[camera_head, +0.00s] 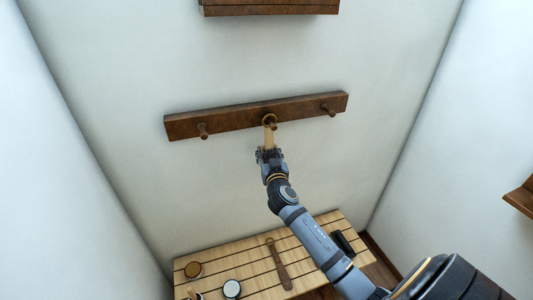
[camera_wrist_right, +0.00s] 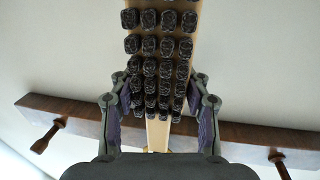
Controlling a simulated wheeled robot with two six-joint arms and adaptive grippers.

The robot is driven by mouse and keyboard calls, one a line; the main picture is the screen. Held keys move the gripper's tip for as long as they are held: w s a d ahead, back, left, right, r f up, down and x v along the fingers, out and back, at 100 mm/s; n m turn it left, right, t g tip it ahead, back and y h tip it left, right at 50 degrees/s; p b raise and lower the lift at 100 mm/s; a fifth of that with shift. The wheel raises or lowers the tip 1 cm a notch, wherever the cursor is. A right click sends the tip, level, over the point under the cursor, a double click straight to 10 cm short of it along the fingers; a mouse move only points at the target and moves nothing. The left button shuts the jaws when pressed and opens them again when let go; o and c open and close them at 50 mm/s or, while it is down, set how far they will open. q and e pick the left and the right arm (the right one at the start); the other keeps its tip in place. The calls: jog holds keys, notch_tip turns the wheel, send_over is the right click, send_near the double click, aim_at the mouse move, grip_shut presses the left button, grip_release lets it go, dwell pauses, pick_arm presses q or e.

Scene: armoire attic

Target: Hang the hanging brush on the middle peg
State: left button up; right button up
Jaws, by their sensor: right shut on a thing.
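The hanging brush (camera_head: 270,138) is a pale wooden brush with a ring at its top end. In the right wrist view the brush (camera_wrist_right: 158,75) shows rows of dark bristle tufts. My right gripper (camera_head: 269,154) is shut on it, with a finger on each side in the wrist view (camera_wrist_right: 161,108). The brush is upright in front of the dark wooden rail (camera_head: 236,117). Its ring (camera_head: 269,117) overlaps the middle peg (camera_head: 272,126); I cannot tell whether it is around the peg or in front of it. My left gripper is not in view.
The left peg (camera_head: 203,131) and right peg (camera_head: 328,110) are empty. A wooden shelf (camera_head: 270,7) is above.

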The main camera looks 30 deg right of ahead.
jog(key=o, duration=1.3)
jog(key=v, duration=1.2)
jog(key=shift+a+r, duration=0.1)
